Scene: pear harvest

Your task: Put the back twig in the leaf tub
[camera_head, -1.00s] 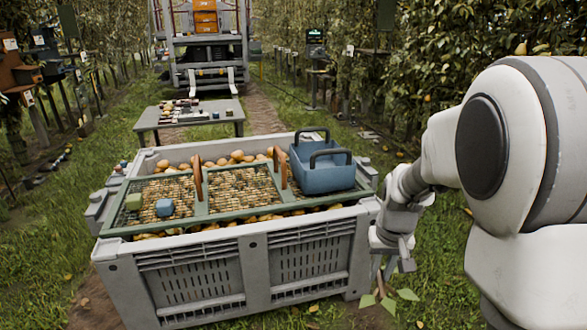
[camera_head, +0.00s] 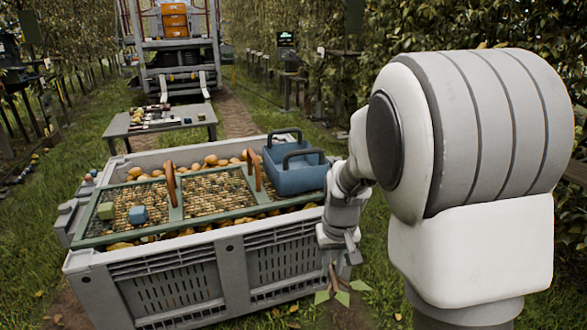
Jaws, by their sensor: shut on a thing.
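My gripper (camera_head: 336,263) is shut on a brown twig with green leaves (camera_head: 333,285). The twig hangs leaves down, in front of the right end of the large grey bin (camera_head: 165,275). A blue tub (camera_head: 297,181) with two dark handles sits on the right end of the bin, above and left of my gripper. No label shows on it, and I cannot tell whether it is the leaf tub. Its inside is mostly hidden. My arm covers the area just right of the tub.
The bin is full of pears under a green-framed mesh (camera_head: 188,213) with two brown upright handles. A grey table (camera_head: 160,122) with small items stands behind. Grass lies around the bin.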

